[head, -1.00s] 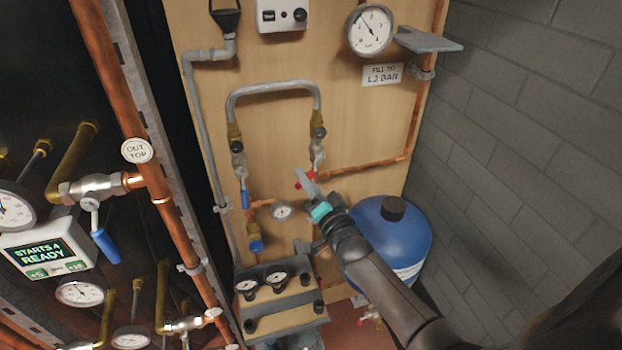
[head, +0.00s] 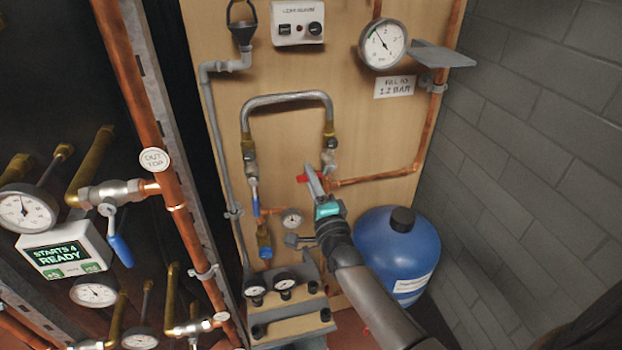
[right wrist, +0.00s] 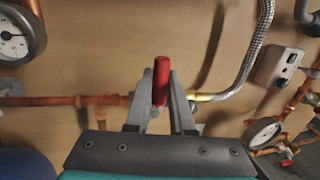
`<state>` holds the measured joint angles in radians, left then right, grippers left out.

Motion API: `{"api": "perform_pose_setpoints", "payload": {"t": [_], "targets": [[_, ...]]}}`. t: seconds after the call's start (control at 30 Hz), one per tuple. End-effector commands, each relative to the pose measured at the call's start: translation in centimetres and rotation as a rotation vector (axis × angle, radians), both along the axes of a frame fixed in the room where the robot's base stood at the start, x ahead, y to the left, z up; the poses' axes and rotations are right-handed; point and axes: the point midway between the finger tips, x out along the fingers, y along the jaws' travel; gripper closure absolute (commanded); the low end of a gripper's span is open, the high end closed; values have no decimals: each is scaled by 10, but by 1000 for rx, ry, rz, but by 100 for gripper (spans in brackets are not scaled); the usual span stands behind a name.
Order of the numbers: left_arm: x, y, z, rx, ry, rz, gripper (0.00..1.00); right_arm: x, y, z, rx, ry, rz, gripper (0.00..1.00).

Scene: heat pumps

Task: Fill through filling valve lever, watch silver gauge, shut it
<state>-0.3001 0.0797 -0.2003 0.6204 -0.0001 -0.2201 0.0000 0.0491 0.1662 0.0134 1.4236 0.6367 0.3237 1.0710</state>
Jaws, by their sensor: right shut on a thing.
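The red filling valve lever (head: 303,178) sits at the lower right end of the braided hose loop (head: 285,98) and points left from its valve. My right gripper (head: 315,182) reaches it from below. In the right wrist view the red lever (right wrist: 160,80) stands between the fingers of my right gripper (right wrist: 160,104), which is shut on it. The silver gauge (head: 382,44) is at the top right of the board, its needle pointing up and left. A label (head: 394,87) below it reads "FILL TO 1.2 BAR". My left gripper is not in view.
A blue-handled valve (head: 254,195) is left of the red lever, with a small gauge (head: 291,219) below. A blue tank (head: 390,250) stands beside my right arm. A grey shelf (head: 443,55) juts out by the silver gauge. Copper pipes and a display (head: 62,255) are at left.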

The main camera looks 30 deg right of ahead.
Motion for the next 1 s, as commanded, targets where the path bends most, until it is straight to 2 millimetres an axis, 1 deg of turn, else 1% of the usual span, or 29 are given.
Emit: {"api": "perform_pose_setpoints", "payload": {"t": [0.1, 0.57, 0.6, 0.83, 1.0], "targets": [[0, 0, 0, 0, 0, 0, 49, 0, 0, 3, 22, -9, 0, 100], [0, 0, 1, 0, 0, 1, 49, 1, 0, 4, 31, -13, -1, 100], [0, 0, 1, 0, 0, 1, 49, 0, 0, 4, 31, -13, -1, 75], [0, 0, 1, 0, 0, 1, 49, 0, 0, 3, 28, -10, 0, 49], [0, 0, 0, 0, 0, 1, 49, 0, 0, 2, 28, -8, 0, 49]]}}
